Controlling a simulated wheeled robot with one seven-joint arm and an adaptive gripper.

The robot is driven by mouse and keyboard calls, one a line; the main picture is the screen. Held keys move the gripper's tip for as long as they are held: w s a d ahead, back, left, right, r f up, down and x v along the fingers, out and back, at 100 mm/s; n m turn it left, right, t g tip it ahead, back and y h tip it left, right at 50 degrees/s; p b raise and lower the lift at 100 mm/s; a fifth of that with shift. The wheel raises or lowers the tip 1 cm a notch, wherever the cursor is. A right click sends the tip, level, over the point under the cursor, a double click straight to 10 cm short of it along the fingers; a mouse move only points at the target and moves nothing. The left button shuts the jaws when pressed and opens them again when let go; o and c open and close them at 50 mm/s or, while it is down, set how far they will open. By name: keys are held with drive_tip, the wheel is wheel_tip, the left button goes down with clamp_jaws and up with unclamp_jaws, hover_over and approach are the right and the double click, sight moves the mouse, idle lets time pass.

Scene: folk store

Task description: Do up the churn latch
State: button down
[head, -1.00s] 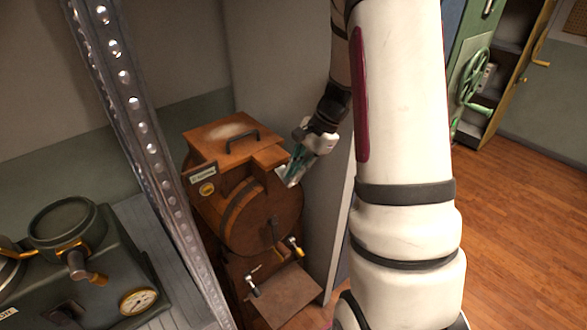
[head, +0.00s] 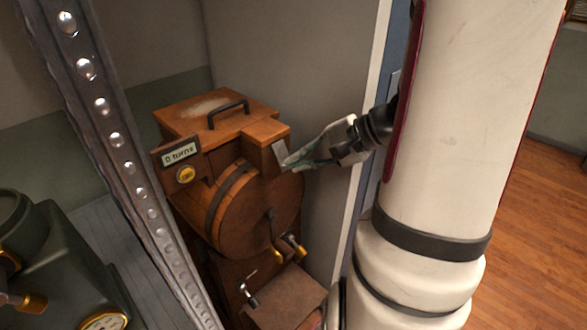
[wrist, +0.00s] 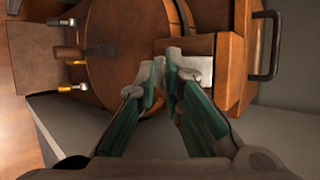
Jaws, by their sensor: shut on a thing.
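The wooden churn (head: 228,208) stands in the corner, with a round drum front and a lid (head: 215,118) that looks closed. A pale metal latch plate (head: 279,152) is at the lid's right front block; it also shows in the wrist view (wrist: 197,70). My gripper (head: 290,163) reaches in from the right, its fingertips at the plate. In the wrist view my gripper (wrist: 164,65) has its two green-padded fingers close together beside the plate. It is shut on the latch, but the fingertips hide the gripped part. I cannot tell whether the latch is fastened.
A black handle (head: 228,113) tops the lid. A sign (head: 180,153) reads "0 turns" above a yellow button (head: 185,175). A crank (head: 271,235) is on the drum front. A perforated metal post (head: 123,155) stands close on the left, and a wall edge (head: 367,130) on the right.

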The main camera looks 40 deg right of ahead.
sight(287, 169)
drive_tip(key=f+t+b, duration=0.1)
drive_tip(key=t+b, duration=0.1)
drive_tip(key=b, duration=0.5)
drive_tip(key=w+f+n+t+y+b, duration=0.1)
drive_tip(key=f+t+b, duration=0.1)
drive_tip(key=b, duration=0.5)
drive_tip(key=shift+w+f+t+b, duration=0.15)
drive_tip(key=shift+f+t+b, duration=0.15)
drive_tip(key=shift+t+b, duration=0.1)
drive_tip(key=shift+n+b, duration=0.3)
drive_tip(key=shift+b, duration=0.15)
drive_tip(key=shift+w, duration=0.1)
drive_tip(key=c, duration=1.8)
unclamp_jaws()
drive_tip(key=shift+o, duration=0.2)
drive_tip(key=shift+r, duration=0.1)
